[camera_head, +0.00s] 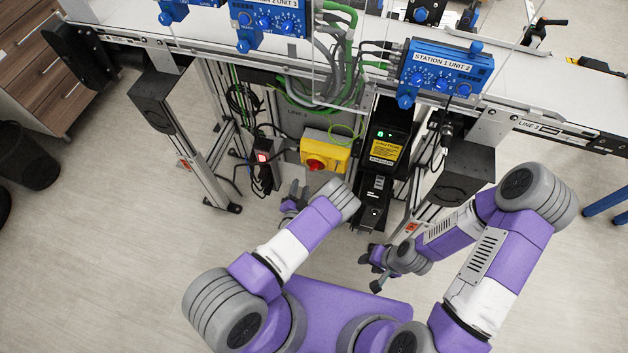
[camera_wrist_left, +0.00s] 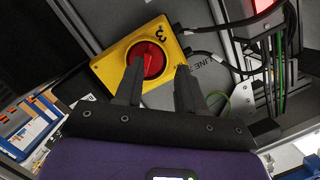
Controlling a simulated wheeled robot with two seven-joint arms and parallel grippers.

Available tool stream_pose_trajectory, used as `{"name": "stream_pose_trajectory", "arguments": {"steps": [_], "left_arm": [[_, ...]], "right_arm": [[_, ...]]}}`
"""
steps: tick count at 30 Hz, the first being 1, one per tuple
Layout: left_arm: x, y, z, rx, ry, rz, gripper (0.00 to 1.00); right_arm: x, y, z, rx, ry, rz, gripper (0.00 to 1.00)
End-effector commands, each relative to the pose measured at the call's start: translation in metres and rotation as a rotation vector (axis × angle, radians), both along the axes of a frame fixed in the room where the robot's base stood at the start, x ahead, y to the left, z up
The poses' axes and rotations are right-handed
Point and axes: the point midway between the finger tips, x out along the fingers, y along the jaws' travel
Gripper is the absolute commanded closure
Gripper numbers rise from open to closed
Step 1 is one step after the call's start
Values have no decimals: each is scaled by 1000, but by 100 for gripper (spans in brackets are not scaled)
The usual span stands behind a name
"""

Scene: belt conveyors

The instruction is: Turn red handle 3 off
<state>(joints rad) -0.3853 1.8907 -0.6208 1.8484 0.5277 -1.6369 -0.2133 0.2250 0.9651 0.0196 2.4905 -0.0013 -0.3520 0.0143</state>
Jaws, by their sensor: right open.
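The red handle (camera_head: 314,163) is a round knob on the yellow switch box (camera_head: 335,157) under the conveyor. In the left wrist view the red handle (camera_wrist_left: 151,57) sits on the yellow box (camera_wrist_left: 108,66), which bears a black 3. My left gripper (camera_head: 293,192) is just below the box in the head view. In the left wrist view my left gripper (camera_wrist_left: 160,68) is open and empty; one finger overlaps the handle's lower edge, the other lies to its right. Contact cannot be told. My right gripper (camera_head: 371,268) is open and empty, lower right of the box.
A red-lit switch (camera_head: 263,157) with cables hangs left of the box. A black unit with a yellow caution label (camera_head: 384,150) stands to the right. Conveyor legs (camera_head: 188,150) flank the area. The blue station 1 unit 2 panel (camera_head: 443,69) is above.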

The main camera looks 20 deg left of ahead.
Motion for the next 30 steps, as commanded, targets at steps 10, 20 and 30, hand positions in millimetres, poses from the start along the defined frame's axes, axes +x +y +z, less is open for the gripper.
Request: {"name": "stream_pose_trajectory", "arguments": {"steps": [10, 20, 30], "left_arm": [[23, -27, 1, 96, -174, -147, 61], [72, -28, 0, 93, -169, -145, 61], [84, -28, 1, 93, -165, -144, 61]], "right_arm": [[0, 0, -25, 0, -1, 1, 57], [0, 0, -41, 0, -1, 0, 57], [0, 0, -43, 0, 0, 0, 57]]}}
